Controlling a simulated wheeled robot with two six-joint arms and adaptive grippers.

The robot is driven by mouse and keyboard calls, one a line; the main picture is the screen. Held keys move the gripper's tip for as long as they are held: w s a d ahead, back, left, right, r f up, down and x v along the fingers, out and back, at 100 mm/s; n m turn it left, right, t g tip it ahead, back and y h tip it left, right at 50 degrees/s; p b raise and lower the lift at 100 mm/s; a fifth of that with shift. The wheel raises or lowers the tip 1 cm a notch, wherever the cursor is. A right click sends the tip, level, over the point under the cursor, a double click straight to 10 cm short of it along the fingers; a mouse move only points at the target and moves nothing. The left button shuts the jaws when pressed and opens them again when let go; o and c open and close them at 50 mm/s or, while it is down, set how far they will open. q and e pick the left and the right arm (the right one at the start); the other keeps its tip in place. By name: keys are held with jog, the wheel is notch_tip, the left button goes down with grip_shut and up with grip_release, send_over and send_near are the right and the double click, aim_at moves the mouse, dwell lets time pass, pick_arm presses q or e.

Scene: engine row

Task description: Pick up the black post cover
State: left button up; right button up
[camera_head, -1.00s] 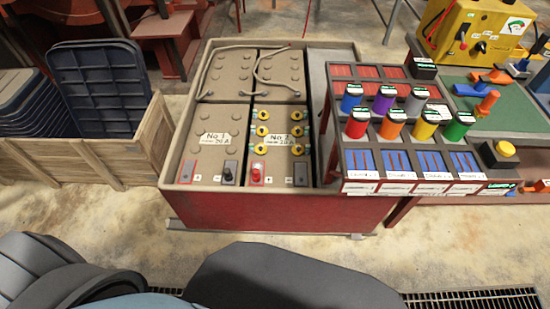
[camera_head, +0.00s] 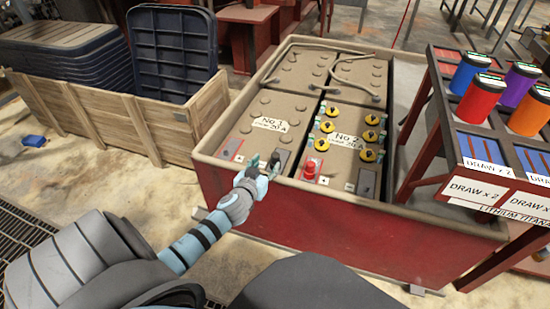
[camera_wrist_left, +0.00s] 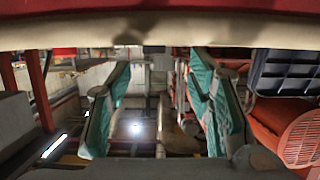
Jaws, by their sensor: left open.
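The black post cover (camera_head: 275,159) stands at the front edge of the No 1 battery (camera_head: 268,105), on its right front corner. My left gripper (camera_head: 263,164) is at the near rim of the red bin, right by the cover, and partly overlaps it in the head view. In the left wrist view the teal fingers of my left gripper (camera_wrist_left: 159,75) are spread apart, with nothing seen held between them. I cannot make out the cover in that view. Whether the fingers touch the cover is not clear. My right gripper is not in view.
A red post cover (camera_head: 309,170) stands on the No 2 battery (camera_head: 345,121) to the right. The red bin (camera_head: 300,225) surrounds both batteries with a raised rim. A rack of coloured cylinders (camera_head: 480,140) stands close on the right, a wooden crate (camera_head: 165,130) on the left.

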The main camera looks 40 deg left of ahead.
aim_at(274, 158)
pick_arm(q)
jog(key=x, duration=0.2)
jog(key=shift+w+a+f, duration=0.1)
jog(key=shift+w+f, duration=0.15)
jog(key=shift+w, duration=0.05)
jog(key=b+x, duration=0.2)
jog(key=x, duration=0.3)
jog(key=shift+w+d+f+b, duration=0.1)
jog(key=shift+d+f+b, duration=0.05)
jog(key=shift+d+b, duration=0.25)
jog(key=shift+w+a, duration=0.1)
jog(key=shift+w, duration=0.05)
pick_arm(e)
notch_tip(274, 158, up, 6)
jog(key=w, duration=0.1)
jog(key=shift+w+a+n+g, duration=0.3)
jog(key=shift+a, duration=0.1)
pick_arm(q)
grip_shut()
